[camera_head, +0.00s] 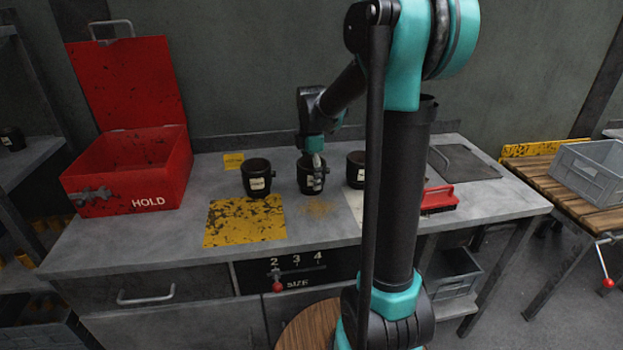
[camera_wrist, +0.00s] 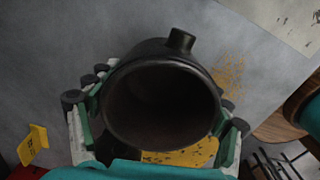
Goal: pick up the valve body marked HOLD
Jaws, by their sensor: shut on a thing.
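My gripper (camera_head: 313,168) is shut on the middle black valve body (camera_head: 304,184), which has a pale label too small to read. In the wrist view my gripper (camera_wrist: 160,120) has its green-padded fingers on both sides of this valve body (camera_wrist: 160,105), with its open mouth facing the camera and a short stub at its rim. I cannot tell whether it touches the bench. Another black valve body (camera_head: 257,180) with a white label stands upright to the left. A third valve body (camera_head: 355,168) stands to the right, partly hidden by my arm. Which one is marked HOLD is not readable.
A red open-lidded box (camera_head: 120,182) lettered HOLD stands at the bench's left. A worn yellow patch (camera_head: 245,222) lies in front of the left valve body. A red-handled brush (camera_head: 440,200) lies at right. A grey crate (camera_head: 590,168) sits on the wooden table. The grey bench (camera_head: 180,235) is otherwise mostly clear.

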